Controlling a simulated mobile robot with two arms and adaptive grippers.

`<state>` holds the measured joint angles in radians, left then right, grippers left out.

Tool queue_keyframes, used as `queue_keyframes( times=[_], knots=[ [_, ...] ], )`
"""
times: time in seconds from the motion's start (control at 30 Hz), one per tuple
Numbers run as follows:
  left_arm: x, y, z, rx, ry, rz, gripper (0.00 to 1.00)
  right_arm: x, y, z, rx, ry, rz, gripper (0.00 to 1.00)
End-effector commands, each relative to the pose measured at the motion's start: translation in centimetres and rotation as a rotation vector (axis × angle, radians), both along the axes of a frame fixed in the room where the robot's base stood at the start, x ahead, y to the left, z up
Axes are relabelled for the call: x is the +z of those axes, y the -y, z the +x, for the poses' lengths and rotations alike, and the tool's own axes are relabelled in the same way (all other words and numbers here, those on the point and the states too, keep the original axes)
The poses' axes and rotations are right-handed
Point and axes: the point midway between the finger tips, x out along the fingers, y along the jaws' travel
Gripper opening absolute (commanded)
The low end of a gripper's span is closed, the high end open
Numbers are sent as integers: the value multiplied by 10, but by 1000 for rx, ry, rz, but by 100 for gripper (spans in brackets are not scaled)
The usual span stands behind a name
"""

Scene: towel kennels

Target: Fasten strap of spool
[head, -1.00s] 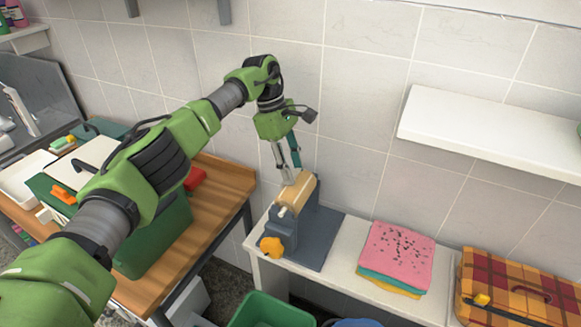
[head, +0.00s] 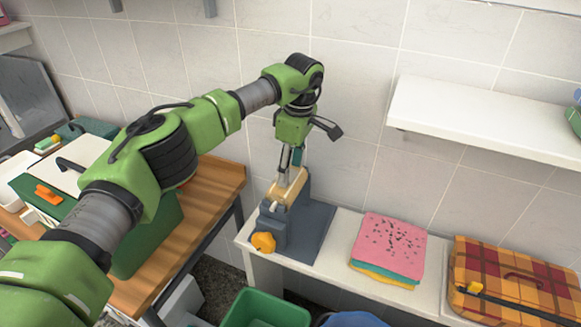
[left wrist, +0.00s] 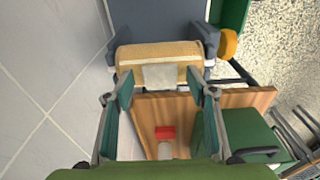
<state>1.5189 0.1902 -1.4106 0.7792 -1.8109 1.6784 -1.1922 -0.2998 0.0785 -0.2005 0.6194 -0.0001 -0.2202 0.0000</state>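The tan spool (head: 287,190) sits across the blue-grey stand (head: 318,232) on the white bench by the wall. In the left wrist view the spool (left wrist: 135,58) lies just beyond my fingers, with a pale strap-like patch (left wrist: 160,77) hanging at its middle. An orange knob (head: 263,242) is on the stand's near side; it also shows in the left wrist view (left wrist: 228,43). My left gripper (head: 285,178) points down at the spool. In the left wrist view its fingers (left wrist: 160,88) are apart on either side of the patch; contact cannot be told. My right gripper is out of view.
Folded pink, yellow and teal towels (head: 390,247) and a plaid case (head: 515,280) stand right of the stand. A white shelf (head: 480,125) juts from the wall above. A wooden table (head: 212,190) with a green box is at left, a green bin (head: 255,310) below.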

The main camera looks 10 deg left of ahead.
Motion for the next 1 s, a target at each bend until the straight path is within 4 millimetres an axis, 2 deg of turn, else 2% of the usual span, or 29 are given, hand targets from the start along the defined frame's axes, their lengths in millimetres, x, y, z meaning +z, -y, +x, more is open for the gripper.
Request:
queue_keyframes(
  times=[0.2, 0.33, 0.73, 0.9, 1.0],
  knots=[
    [1, 0, 0, 0, 0, -1, 51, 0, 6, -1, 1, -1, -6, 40],
    [11, 1, 0, 0, 2, -1, 51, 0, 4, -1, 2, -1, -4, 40],
    [91, 10, -1, 1, 3, -1, 51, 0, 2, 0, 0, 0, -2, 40],
    [112, 12, -2, 0, 2, 0, 51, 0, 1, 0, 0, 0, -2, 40],
    [118, 12, -2, 0, 0, 0, 51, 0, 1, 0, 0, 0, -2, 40]
  ],
)
